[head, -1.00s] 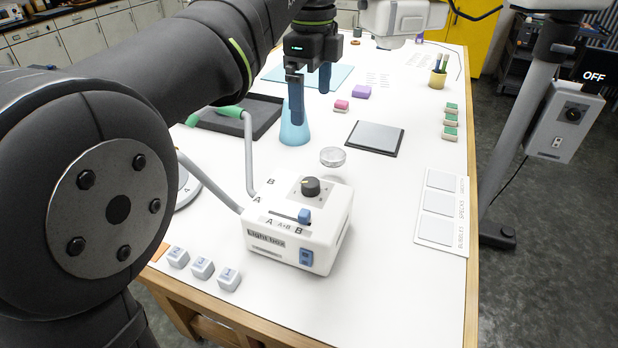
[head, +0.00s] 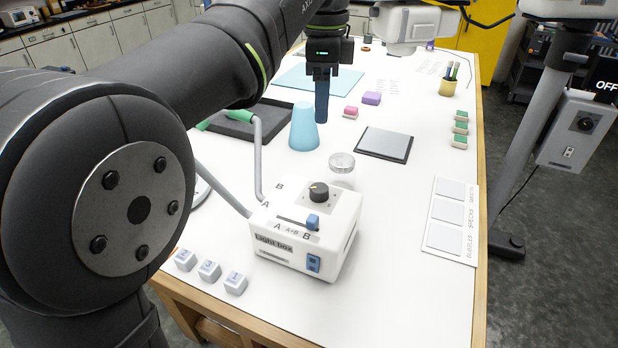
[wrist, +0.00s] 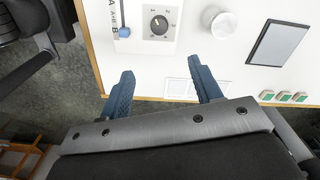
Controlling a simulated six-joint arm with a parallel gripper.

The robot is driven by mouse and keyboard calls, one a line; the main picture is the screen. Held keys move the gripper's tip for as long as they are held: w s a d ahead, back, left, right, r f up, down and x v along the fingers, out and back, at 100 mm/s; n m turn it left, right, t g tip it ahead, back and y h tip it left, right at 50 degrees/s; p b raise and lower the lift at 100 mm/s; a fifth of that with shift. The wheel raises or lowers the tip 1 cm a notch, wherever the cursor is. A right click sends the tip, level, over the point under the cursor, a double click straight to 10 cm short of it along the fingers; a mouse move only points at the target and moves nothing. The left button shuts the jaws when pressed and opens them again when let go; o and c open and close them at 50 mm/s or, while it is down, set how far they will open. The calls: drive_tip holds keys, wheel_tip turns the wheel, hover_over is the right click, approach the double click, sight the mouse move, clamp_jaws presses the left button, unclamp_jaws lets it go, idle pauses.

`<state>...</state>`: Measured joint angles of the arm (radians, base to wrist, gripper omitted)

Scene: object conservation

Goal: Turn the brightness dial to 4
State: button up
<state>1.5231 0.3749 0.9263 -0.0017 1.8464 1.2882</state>
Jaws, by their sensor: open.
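The light box (head: 305,228) is a white box on the table, with a round black dial (head: 319,191) on its top. My gripper (head: 322,119) hangs above the table behind the light box, apart from the dial. In the wrist view my gripper (wrist: 161,72) has its two blue fingers spread with nothing between them.
A blue slider (head: 313,221) and a blue rocker switch (head: 313,263) are on the box. A clear round dish (head: 342,162) and a blue cone-shaped vessel (head: 304,128) stand behind it. Numbered cubes (head: 209,271) lie front left.

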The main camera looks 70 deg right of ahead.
sight(319, 187)
wheel_tip(319, 187, down, 19)
drive_tip(key=m, duration=3.6)
drive_tip(key=shift+w+y, duration=0.1)
drive_tip(key=shift+y, duration=0.3)
drive_tip(key=shift+c, duration=0.5)
drive_tip(key=c, duration=0.9)
